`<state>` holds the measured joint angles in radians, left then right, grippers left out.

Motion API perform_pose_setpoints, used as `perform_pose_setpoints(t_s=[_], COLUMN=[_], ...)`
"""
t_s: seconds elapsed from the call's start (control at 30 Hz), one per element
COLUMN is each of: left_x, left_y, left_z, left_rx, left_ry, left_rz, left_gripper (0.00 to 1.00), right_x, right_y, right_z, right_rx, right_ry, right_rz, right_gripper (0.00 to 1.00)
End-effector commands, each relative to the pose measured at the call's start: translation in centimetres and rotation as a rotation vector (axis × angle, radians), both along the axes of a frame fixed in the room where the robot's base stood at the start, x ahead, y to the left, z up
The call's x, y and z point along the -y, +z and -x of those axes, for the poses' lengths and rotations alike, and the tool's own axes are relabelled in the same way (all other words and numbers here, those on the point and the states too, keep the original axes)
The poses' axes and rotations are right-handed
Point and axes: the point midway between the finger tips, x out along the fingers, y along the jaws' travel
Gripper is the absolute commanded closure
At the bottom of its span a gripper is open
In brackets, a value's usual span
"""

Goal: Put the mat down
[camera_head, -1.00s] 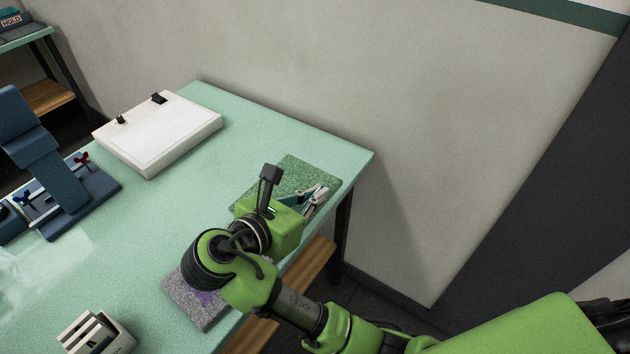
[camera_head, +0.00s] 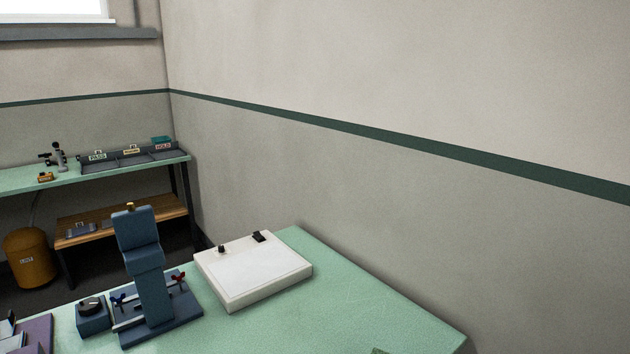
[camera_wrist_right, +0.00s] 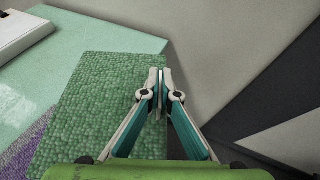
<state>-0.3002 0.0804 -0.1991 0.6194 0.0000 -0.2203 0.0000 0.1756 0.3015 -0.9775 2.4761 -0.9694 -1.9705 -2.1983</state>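The green looped mat (camera_wrist_right: 100,105) fills the left and middle of the right wrist view, spread out flat. A dark green sliver at the bottom edge of the head view (camera_head: 380,351) may be its corner. My right gripper (camera_wrist_right: 161,78) has its two fingertips nearly together at the mat's right edge, and it looks shut on that edge. Whether the mat touches the table beneath it is hidden. My right gripper is out of the head view. My left gripper is in neither view.
The green table (camera_head: 350,316) carries a white light box (camera_head: 255,272) and a blue stand (camera_head: 150,270). A purple-grey patch (camera_wrist_right: 20,150) lies left of the mat. The wall stands close behind the table. A shelf bench (camera_head: 120,215) is far left.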

Motion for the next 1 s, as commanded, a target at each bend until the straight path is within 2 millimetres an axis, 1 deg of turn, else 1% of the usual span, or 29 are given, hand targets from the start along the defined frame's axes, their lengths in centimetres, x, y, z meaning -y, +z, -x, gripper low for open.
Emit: perform_pose_setpoints(t_s=[0.13, 0.5, 0.57, 0.73, 0.9, 1.0], left_x=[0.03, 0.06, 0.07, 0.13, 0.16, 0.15], left_y=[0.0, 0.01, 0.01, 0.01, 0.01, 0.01], left_z=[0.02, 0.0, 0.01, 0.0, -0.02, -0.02], left_rx=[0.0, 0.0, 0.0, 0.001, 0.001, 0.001], left_ry=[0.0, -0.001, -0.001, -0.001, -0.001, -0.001], left_rz=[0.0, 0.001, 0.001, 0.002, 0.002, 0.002], left_gripper=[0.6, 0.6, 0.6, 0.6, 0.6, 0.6], right_x=[-0.02, 0.06, 0.15, 0.31, 0.21, 0.11], right_y=[0.02, 0.05, 0.07, -0.02, 0.01, 0.06], right_z=[0.39, 0.21, 0.06, -0.18, 0.0, 0.18], right_rx=[-0.005, -0.002, 0.002, 0.006, 0.002, -0.002], right_ry=[0.022, 0.0, -0.033, -0.181, -0.312, -0.359], right_rz=[-0.003, -0.002, -0.004, -0.01, -0.007, -0.003], right_gripper=[1.0, 1.0, 1.0, 1.0, 1.0, 1.0])
